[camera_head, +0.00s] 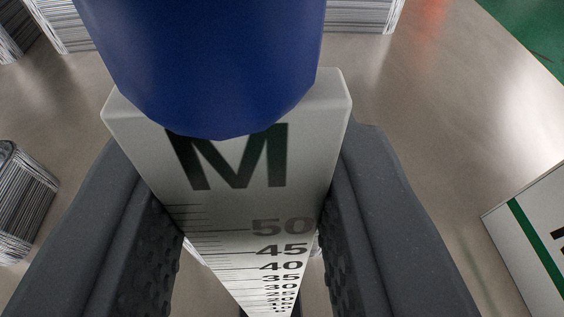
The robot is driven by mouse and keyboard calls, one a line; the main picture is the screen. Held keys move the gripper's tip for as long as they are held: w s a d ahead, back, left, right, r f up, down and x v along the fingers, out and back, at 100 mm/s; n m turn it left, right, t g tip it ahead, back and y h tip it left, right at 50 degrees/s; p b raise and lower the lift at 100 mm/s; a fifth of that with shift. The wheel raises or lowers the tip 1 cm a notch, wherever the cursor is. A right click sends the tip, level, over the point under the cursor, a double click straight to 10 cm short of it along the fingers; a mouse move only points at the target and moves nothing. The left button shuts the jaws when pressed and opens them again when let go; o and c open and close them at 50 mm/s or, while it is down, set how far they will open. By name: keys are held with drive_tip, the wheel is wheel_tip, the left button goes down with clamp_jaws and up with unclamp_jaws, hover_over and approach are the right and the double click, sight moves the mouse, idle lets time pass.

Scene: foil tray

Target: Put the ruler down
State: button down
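The ruler (240,208) is a long white bar with black marks, numbers and a large letter M. It stands between the two dark grey fingers of my gripper (245,240) and narrows away from the camera, pointing down toward the floor. Both textured finger pads lie against its sides, so my gripper is shut on it. A dark blue rounded part (205,60) covers the top end of the ruler close to the camera. The ruler's far end is at the bottom edge of the view, and I cannot tell whether it touches anything.
The floor (440,130) is grey-brown and shiny. Stacks of layered sheets stand at the left (20,200) and along the top (360,15). A white box with a green stripe (535,240) is at the right. A green area (530,25) lies at the top right.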

wheel_tip(320, 180, down, 4)
drive_tip(key=shift+r+b, duration=0.15)
drive_tip(key=shift+b, duration=0.3)
drive_tip(key=c, duration=1.1)
unclamp_jaws()
drive_tip(key=shift+s, duration=0.1)
drive_tip(key=shift+c, duration=0.2)
drive_tip(key=shift+r, duration=0.1)
drive_tip(key=p, duration=0.3)
approach(258, 268)
drive_tip(key=shift+s+r, duration=0.15)
drive_tip(key=shift+s, duration=0.15)
